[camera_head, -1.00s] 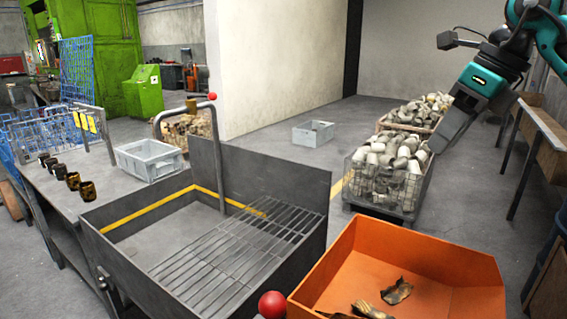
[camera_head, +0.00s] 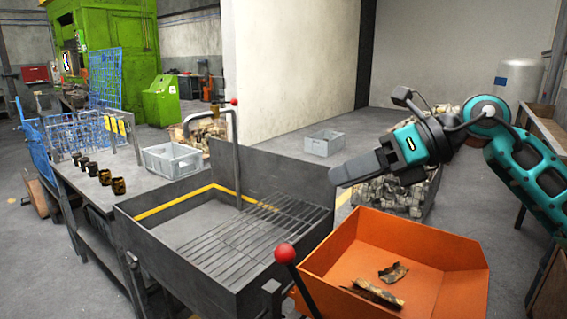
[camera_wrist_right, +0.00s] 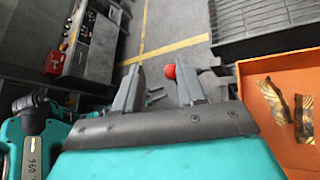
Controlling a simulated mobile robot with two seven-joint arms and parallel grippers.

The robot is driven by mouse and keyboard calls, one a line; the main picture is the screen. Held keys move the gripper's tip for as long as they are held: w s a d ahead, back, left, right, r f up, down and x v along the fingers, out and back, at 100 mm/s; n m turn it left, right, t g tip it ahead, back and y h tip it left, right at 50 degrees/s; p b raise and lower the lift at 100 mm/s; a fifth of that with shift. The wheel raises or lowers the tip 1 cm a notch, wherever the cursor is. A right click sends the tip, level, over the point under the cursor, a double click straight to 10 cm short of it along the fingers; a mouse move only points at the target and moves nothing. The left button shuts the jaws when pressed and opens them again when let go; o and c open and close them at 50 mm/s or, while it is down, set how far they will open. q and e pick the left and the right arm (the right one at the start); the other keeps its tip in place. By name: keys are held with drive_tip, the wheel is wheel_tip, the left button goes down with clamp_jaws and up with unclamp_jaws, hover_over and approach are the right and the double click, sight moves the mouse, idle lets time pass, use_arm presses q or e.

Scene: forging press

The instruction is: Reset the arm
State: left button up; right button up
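My right arm comes in from the right in the head view, with its dark gripper (camera_head: 350,172) pointing left above the back of the orange bin (camera_head: 440,250). In the right wrist view the two fingers (camera_wrist_right: 159,85) stand apart with nothing held between them. A red lever knob (camera_wrist_right: 169,71) shows beyond the fingers, close to the right one in the picture. My left gripper is not in view.
A grey metal tub with a wire grate (camera_head: 265,235) stands left of the orange bin, which holds dark scrap pieces (camera_head: 375,292). The red knob (camera_head: 285,253) stands between them. Dark cups (camera_head: 104,176) and a grey crate (camera_head: 172,160) are on the left bench.

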drive_tip(key=s+a+r+m+t+y, duration=0.25)
drive_tip(key=a+m+t+y, duration=0.35)
drive_tip(key=y, duration=0.3)
drive_tip(key=s+d+f+m+t+h, duration=0.1)
drive_tip(key=d+f+m+t+h, duration=0.2)
drive_tip(key=d+f+m+h, duration=0.55)
drive_tip(key=d+f+m+t+h, duration=0.2)
drive_tip(key=f+m+h, duration=0.35)
drive_tip(key=m, duration=0.75)
drive_tip(key=s+d+f+m+t+h, duration=0.1)
drive_tip(key=d+f+m+t+h, duration=0.2)
drive_tip(key=d+f+m+h, duration=0.55)
drive_tip(key=s+a+f+m+g+y, duration=0.1)
drive_tip(key=s+f+m+g, duration=0.3)
drive_tip(key=s+f+g, duration=0.55)
drive_tip(key=s+a+f+m+g+y, duration=0.15)
drive_tip(key=s+f+m+g, duration=0.35)
drive_tip(key=s, duration=0.9)
drive_tip(key=w+a+f+n+t, duration=0.2)
drive_tip(key=w+a+f+t, duration=0.1)
drive_tip(key=w+f+t, duration=0.4)
drive_tip(key=shift+w+f+t+y, duration=0.35)
drive_tip(key=shift+f+t, duration=0.6)
drive_tip(key=shift+f, duration=0.55)
